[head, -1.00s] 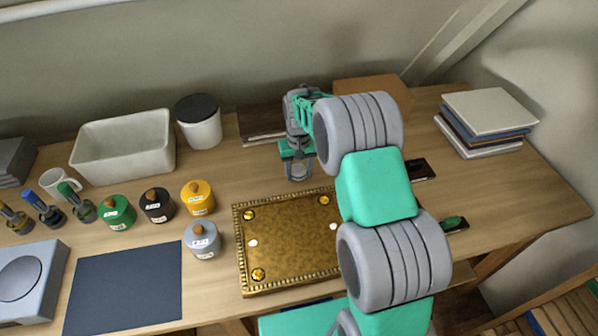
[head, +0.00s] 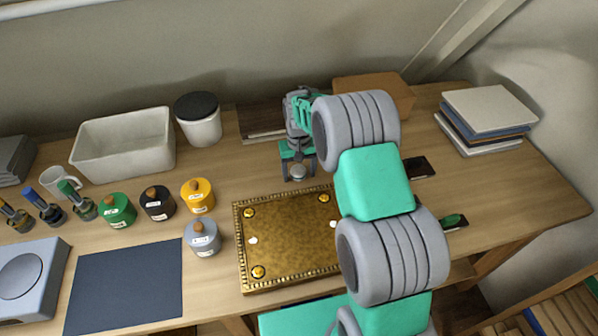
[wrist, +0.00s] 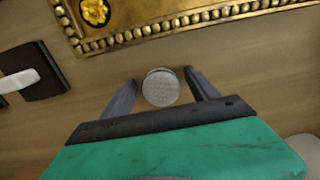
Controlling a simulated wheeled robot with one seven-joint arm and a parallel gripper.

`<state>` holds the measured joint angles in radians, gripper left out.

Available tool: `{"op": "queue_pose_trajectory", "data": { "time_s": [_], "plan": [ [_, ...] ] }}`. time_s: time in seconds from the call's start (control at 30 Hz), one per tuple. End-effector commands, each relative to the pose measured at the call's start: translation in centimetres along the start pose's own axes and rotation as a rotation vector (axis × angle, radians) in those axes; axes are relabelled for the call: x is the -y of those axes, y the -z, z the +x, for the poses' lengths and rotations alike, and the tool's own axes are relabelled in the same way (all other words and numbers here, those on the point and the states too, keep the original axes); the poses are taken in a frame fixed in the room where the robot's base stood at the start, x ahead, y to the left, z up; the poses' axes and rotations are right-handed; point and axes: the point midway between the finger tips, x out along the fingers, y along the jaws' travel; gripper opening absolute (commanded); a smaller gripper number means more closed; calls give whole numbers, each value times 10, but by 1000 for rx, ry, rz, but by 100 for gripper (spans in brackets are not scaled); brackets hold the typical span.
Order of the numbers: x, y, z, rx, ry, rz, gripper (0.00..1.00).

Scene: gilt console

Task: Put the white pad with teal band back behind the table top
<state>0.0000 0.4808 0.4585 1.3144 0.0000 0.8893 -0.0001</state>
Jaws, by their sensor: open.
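A small round piece with a pale, dotted top (wrist: 161,87) stands on the wood between my fingers; I take it for the white pad. It also shows as a pale spot in the head view (head: 298,172). My gripper (wrist: 160,86) is open, pointing down, with one finger on each side of the piece and a gap at both sides. The gilt table top (head: 290,280) lies in front of the piece, with gold rosettes and pale spots. My arm covers its right end in the head view.
A dark block (wrist: 45,88) with a white handle lies near the gripper. Several lidded pots, including a yellow one (head: 198,196), stand left of the gilt top.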

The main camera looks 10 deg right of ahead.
Motion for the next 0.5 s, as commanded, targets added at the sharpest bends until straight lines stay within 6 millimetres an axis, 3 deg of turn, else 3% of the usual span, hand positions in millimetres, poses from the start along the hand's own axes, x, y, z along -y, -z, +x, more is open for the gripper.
{"op": "queue_pose_trajectory", "data": {
  "time_s": [0.5],
  "plan": [
    [0, 1, -110, -4, 0, 0, 69]
  ]
}}
